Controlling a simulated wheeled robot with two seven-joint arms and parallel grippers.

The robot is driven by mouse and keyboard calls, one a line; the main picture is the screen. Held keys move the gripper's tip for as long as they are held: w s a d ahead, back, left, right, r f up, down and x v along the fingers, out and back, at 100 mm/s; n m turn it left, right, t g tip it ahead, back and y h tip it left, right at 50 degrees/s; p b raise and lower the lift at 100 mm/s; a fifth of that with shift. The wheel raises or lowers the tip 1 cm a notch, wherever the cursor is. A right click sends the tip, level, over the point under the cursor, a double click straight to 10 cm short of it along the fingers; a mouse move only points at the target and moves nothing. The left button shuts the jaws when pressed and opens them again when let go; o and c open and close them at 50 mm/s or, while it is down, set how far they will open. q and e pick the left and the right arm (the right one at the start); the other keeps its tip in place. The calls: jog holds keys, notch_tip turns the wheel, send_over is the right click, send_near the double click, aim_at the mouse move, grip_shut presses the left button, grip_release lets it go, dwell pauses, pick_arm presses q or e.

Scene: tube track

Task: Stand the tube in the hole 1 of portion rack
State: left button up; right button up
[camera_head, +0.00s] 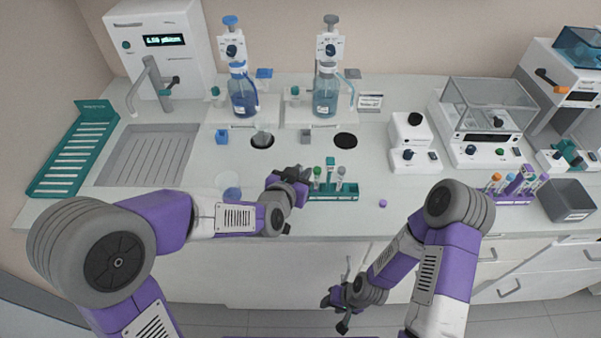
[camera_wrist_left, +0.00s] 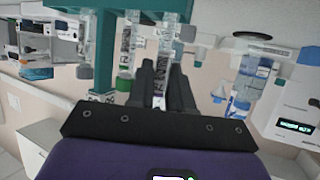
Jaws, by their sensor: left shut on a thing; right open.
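A teal rack (camera_head: 345,195) stands near the bench's front edge, with several capped tubes at it. I cannot tell whether it is the portion rack, and no hole numbers are readable. My left gripper (camera_head: 301,176) is at the rack's left end. In the left wrist view, my left gripper (camera_wrist_left: 164,82) is shut on a clear tube (camera_wrist_left: 166,42) with a label. The rack (camera_wrist_left: 188,31) is close beyond; whether the tube's end is inside a hole is unclear. A green-capped tube (camera_wrist_left: 125,78) is beside the fingers. My right gripper (camera_head: 342,305) is open, low before the bench.
A purple rack (camera_head: 514,199) with several tubes stands at the right, next to a grey bin (camera_head: 567,202). A small purple cap (camera_head: 382,203) lies on the bench. A beaker (camera_head: 229,187) stands left of my left gripper. Bottle dispensers (camera_head: 242,100) are behind.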

pick_arm(q)
jog(key=shift+f, duration=0.25)
jog(key=o, duration=0.9)
jog(key=shift+c, duration=0.2)
jog(key=p+v, duration=0.1)
jog(key=v, duration=0.6)
jog(key=shift+s, duration=0.2)
jog(key=shift+a+r, duration=0.1)
jog(key=shift+r, duration=0.05)
